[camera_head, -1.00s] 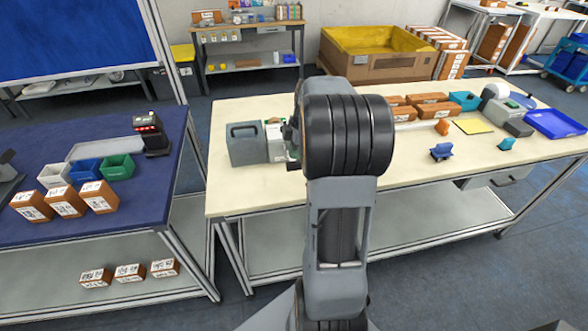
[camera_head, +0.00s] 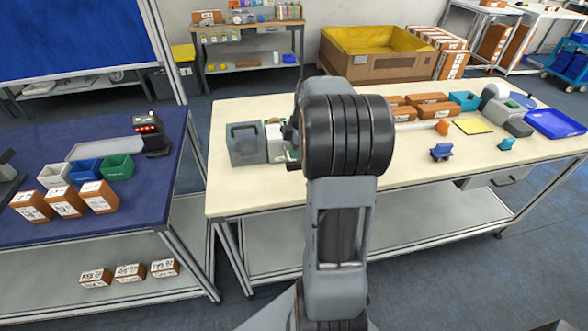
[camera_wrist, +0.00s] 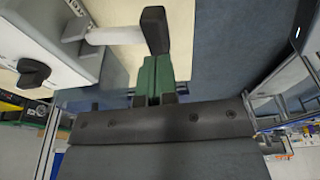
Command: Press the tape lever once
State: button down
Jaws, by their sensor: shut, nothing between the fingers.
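The tape machine is a grey and white box (camera_head: 246,145) at the left end of the cream table in the head view. In the wrist view its pale housing (camera_wrist: 40,35) fills the upper left, with a black knob on it. A white rod runs from the housing to a black lever handle (camera_wrist: 154,28). My gripper (camera_wrist: 157,62) has green fingers, shut together and empty. Their tips are right at the lower end of the lever handle and overlap it in the picture; I cannot tell whether they touch. In the head view my arm hides most of the gripper.
The cream table (camera_head: 240,195) also bears brown boxes (camera_head: 432,108), a yellow pad (camera_head: 473,126) and a blue tray (camera_head: 555,124) at the right. A blue table (camera_head: 150,195) with small bins and a scanner (camera_head: 150,135) stands at the left, across a narrow gap.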

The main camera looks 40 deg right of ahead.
aim_at(295, 170)
dwell(0.3)
jog(key=shift+w+f+b, duration=0.15)
jog(key=shift+f+b, duration=3.15)
jog(key=shift+f, duration=0.95)
jog(key=shift+r, duration=0.1)
notch_tip(295, 170, up, 13)
jog(key=p, duration=0.9)
jog(key=shift+r+p, duration=0.15)
jog(key=shift+p, duration=0.15)
